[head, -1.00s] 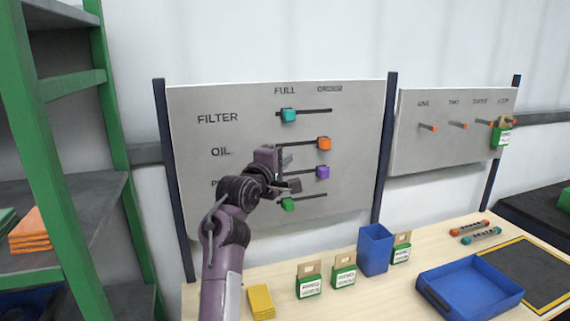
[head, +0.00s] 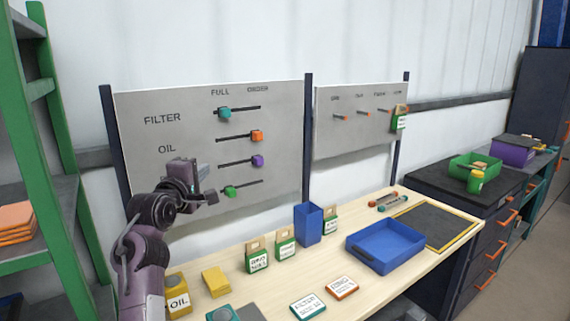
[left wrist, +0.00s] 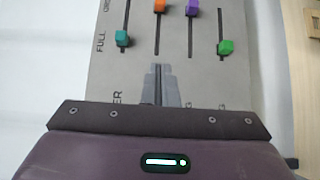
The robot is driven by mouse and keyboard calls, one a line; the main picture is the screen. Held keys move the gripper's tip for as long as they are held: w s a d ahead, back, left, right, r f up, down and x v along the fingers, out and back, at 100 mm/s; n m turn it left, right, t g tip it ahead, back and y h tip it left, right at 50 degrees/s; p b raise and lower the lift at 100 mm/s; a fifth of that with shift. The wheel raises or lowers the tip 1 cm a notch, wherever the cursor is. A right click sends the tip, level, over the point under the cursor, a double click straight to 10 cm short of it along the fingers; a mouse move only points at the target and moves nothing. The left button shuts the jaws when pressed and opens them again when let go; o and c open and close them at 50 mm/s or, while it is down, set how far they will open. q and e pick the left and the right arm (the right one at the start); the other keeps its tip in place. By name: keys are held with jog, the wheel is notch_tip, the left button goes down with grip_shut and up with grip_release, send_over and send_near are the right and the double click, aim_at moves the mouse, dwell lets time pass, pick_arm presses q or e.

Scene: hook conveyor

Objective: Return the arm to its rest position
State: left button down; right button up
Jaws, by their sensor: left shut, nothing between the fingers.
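My left arm reaches in from the left in the head view. Its gripper (head: 205,172) is in front of the lower left of the slider board (head: 284,100). In the left wrist view the fingers (left wrist: 158,75) are together and empty, apart from the sliders. The teal slider (head: 224,113) is at the FULL end. The orange (head: 257,136) and purple (head: 257,160) sliders are at the ORDER end. The green slider (head: 230,191) is at the FULL end. The lowest row label is hidden behind my arm. My right gripper is not in view.
The wooden bench (head: 215,265) holds a blue bin (head: 308,224), a blue tray (head: 385,245) and several tagged cards. A hook board (head: 350,140) stands right, with a green tag (head: 399,122) on its last hook. A green shelf (head: 60,130) is close on the left.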

pick_arm(q)
jog(key=s+a+f+m+g+y, duration=0.15)
jog(key=s+f+m+g, duration=0.3)
jog(key=s+f, duration=0.65)
jog(key=s+a+f+m+g+y, duration=0.1)
jog(key=s+f+m+g+y, duration=0.15)
jog(key=s+f+m, duration=0.9)
jog(key=s+d+f+m+g, duration=0.1)
jog(key=s+f+g, duration=0.4)
jog(key=s, duration=0.5)
jog(key=s+d+f+m+g, duration=0.1)
jog(key=s+d+f+g, duration=0.1)
jog(key=s+f, duration=0.7)
notch_tip(320, 180, down, 26)
jog(key=s+g, duration=0.1)
jog(key=s, duration=0.1)
jog(key=s+a+f, duration=0.2)
jog(key=s+f, duration=0.8)
jog(key=s+a+f+g, duration=0.1)
jog(key=s+f, duration=0.9)
jog(key=shift+a+f+g+h, duration=0.3)
jog(key=shift+a+f, duration=0.1)
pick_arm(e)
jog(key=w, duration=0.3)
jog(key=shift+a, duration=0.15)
